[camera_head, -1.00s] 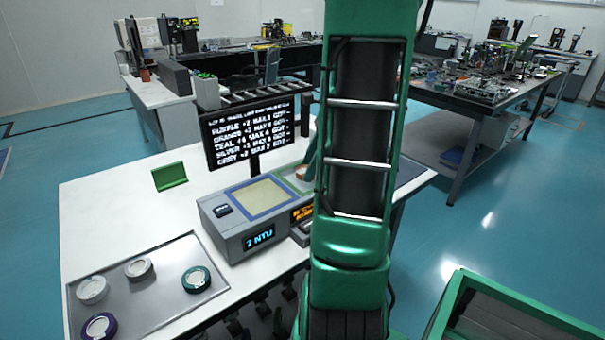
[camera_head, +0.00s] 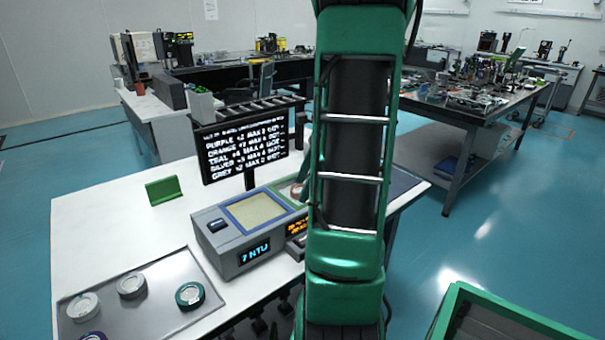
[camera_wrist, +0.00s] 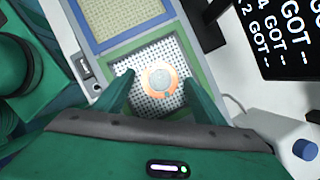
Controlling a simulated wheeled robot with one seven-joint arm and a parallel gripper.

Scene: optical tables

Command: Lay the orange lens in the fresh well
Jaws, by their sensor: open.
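The orange lens (camera_wrist: 159,80) is a ring with a pale, clear centre. In the wrist view it lies on the white perforated floor of the green-framed well (camera_wrist: 195,62). My gripper (camera_wrist: 157,88) is open, with one finger on each side of the lens and a gap to each. In the head view my arm hides most of that well, and only a sliver of orange shows beside the arm. A blue-framed well (camera_head: 256,211) with a yellowish floor adjoins it. I cannot read a label telling which well is the fresh one.
A grey tray (camera_head: 150,318) at front left holds several round lenses, including a teal one (camera_head: 190,295). The grey unit shows "7 NTU" (camera_head: 255,252). A text screen (camera_head: 244,152) stands behind it. A green holder (camera_head: 164,190) sits on the white bench. A blue knob (camera_wrist: 305,150) is near the gripper.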

